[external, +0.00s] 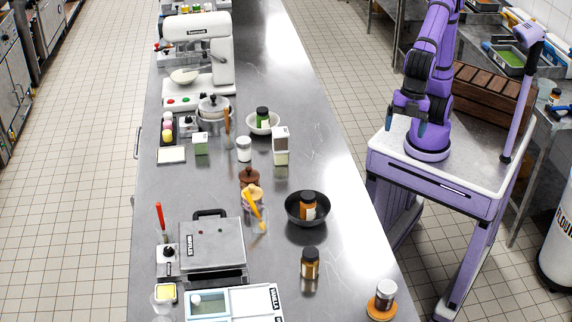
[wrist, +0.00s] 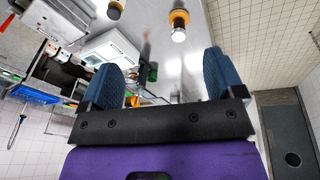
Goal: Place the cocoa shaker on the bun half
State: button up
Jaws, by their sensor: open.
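The cocoa shaker (external: 386,294), a small jar with a dark body and a pale metallic top, stands upright on the bun half (external: 377,309), an orange-brown round at the near right edge of the steel counter. The shaker (wrist: 179,36) and the bun half (wrist: 179,18) also show at the top of the wrist view. My gripper (external: 408,126) is over my purple base, apart from both and well away from the counter's near end. In the wrist view its blue fingers (wrist: 168,80) are spread wide with nothing held between them.
A brown jar (external: 310,266) stands left of the bun half. A black bowl (external: 292,219) holding another jar is farther back. A waffle maker (external: 210,246) and a white scale (external: 260,298) are on the left. The counter's right strip is largely clear.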

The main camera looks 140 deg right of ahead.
jog(key=s+d+f+m+t, duration=0.1)
jog(key=s+d+f+m, duration=0.1)
jog(key=s, duration=1.3)
jog(key=s+d+f+m+t, duration=0.1)
jog(key=s+d, duration=0.4)
jog(key=s, duration=1)
jog(key=f+m, duration=0.1)
jog(key=m, duration=0.1)
jog(key=shift+s+d+m+t, duration=0.15)
jog(key=shift+s+m+t, duration=0.15)
jog(key=shift+t, duration=0.1)
jog(key=shift+w, duration=0.1)
